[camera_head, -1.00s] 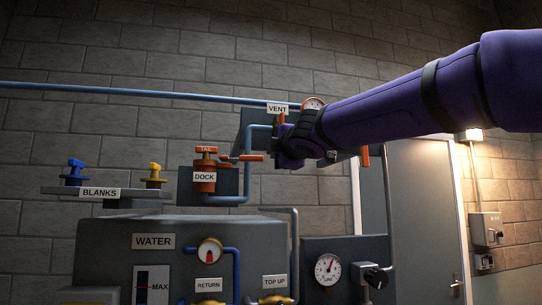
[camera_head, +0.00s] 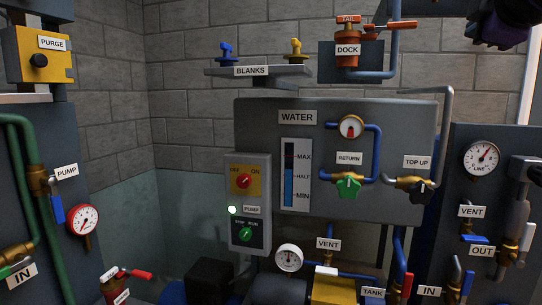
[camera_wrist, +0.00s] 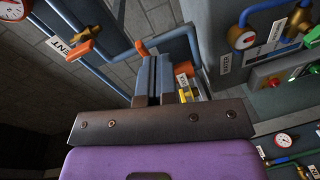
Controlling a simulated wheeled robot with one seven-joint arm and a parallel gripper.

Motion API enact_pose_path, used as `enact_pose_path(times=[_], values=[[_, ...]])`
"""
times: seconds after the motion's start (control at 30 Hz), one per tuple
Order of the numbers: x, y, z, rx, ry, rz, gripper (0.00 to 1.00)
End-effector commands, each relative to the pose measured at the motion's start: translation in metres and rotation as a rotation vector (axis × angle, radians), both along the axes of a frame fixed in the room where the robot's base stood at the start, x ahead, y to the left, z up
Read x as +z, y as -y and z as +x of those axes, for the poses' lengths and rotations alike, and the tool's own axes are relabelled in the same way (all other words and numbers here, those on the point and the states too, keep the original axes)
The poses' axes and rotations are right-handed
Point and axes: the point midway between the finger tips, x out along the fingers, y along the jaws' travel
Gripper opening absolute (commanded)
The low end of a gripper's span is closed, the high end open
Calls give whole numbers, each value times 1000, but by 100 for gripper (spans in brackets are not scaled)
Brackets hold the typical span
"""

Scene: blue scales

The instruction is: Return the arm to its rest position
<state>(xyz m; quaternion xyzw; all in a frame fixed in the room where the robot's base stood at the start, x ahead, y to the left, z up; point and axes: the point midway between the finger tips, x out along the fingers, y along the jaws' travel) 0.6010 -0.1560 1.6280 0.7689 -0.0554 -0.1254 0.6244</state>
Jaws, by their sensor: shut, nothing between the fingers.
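My gripper (camera_wrist: 153,80) shows in the wrist view with its two grey fingers together and nothing between them. Behind the fingers are a dark bracket and a purple wrist housing. In the wrist view, orange-handled blue pipes and the orange dock fitting (camera_wrist: 184,80) lie beyond the fingers; I cannot tell the exact gap. In the head view only a dark purple part of my arm shows at the top right corner, near the dock fitting (camera_head: 347,50). The fingertips are not clearly visible there.
A grey water tank (camera_head: 255,140) fills the middle of the head view. The blanks shelf (camera_head: 258,71) is above it. Panels with pipes, valves and gauges stand on both sides, including a yellow purge box (camera_head: 38,55).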

Motion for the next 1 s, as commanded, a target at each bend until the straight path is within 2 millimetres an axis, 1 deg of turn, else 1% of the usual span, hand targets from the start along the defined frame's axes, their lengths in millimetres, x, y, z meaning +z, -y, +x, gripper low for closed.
enact_pose_path(times=[0.03, 0.07, 0.1, 0.17, 0.2, 0.27, 0.3, 0.37, 0.4, 0.5, 0.6, 0.7, 0.8, 1.0], values=[[-25, -2, -9, -28, -43, 100, 0], [-42, -3, -15, -49, -73, 172, 0], [-66, -6, -24, -82, -116, 272, 0], [-103, -12, -39, -136, -185, 421, 0], [-126, -17, -49, -174, -231, 514, 0], [-161, -26, -67, -235, -299, 649, 0], [-183, -32, -79, -278, -346, 733, 0], [-214, -42, -97, -345, -413, 852, 0], [-233, -49, -110, -389, -456, 923, 0], [-271, -65, -137, -491, -547, 1071, 0], [-296, -78, -157, -566, -613, 1169, 0], [-309, -85, -168, -610, -650, 1225, 0], [-313, -87, -172, -626, -662, 1243, 0], [-313, -87, -171, -625, -662, 1243, 0]])
